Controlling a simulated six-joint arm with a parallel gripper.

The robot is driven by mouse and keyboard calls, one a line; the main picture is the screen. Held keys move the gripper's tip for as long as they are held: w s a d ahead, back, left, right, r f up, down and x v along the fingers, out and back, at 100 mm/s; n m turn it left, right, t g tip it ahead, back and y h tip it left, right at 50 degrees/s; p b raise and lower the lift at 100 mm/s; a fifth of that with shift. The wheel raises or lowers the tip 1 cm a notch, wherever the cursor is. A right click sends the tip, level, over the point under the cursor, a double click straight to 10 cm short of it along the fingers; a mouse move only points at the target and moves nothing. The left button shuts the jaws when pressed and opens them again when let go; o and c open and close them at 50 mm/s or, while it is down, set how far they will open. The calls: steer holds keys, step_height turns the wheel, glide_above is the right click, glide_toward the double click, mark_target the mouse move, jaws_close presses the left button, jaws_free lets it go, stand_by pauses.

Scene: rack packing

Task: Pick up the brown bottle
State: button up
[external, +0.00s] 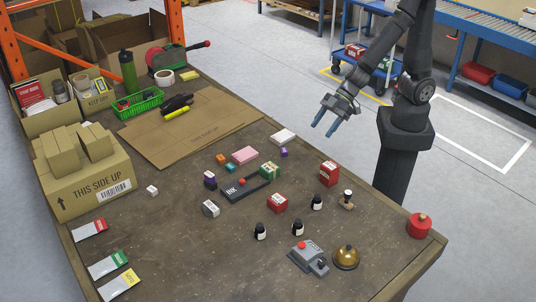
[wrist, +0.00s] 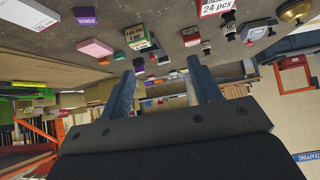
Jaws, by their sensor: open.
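Several small dark bottles with pale labels stand upright on the table: one at the front (external: 260,231), a second bottle (external: 298,228) to its right, and a third bottle (external: 316,202) behind that. They are too small to tell which is brown. Dark bottles also show near the top of the wrist view, one of them at right (wrist: 229,28). My gripper (external: 325,125) is open and empty, raised above the table's far right edge, well apart from the bottles. Its two blue fingers (wrist: 160,72) stand spread in the wrist view.
Near the bottles are a red box (external: 277,203), another red box (external: 329,173), a wooden-handled stamp (external: 346,198), a grey device with a red button (external: 306,258) and a brass bell (external: 346,257). A black rack (external: 243,191) lies behind. The table's front middle is clear.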

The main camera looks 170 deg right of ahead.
steer(key=w+d+r+m+g+h, duration=0.1)
steer(key=w+d+r+m+g, duration=0.2)
steer(key=d, duration=0.5)
steer(key=m+g+y, duration=0.3)
steer(key=m+y, duration=0.2)
steer(key=y, duration=0.3)
glide_above(318, 195)
step_height(318, 195, down, 11)
steer(key=shift+a+f, duration=0.1)
steer(key=shift+a, duration=0.05)
steer(key=shift+f, duration=2.55)
steer(key=shift+d, duration=0.2)
steer(key=c, duration=1.1)
steer(key=shift+w+r, duration=0.1)
